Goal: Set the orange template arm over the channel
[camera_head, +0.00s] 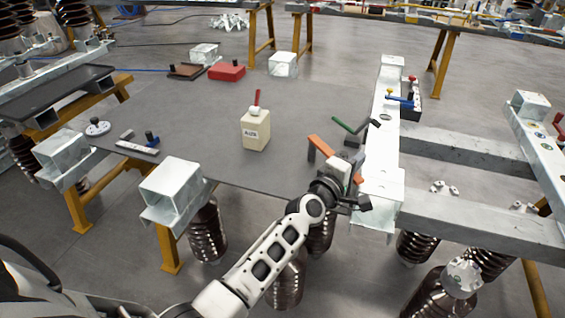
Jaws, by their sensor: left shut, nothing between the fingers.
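The orange template arm (320,147) is a short bent bar at the right edge of the grey tabletop, just left of the channel. The channel (385,130) is a long pale galvanized beam running away from me, with holes along its top. My left gripper (357,160) is shut and empty, close to the right of the orange arm and beside the channel's near end. Its dark fingers blend with dark fixture parts, so I cannot tell whether it touches the orange arm. A green-handled part (343,125) sits just beyond. My right gripper is out of view.
A cream bottle (256,130) with a red top stands mid-table. A red block (227,71) lies at the back. Square steel tube ends (170,184) edge the table. The table's middle is largely clear.

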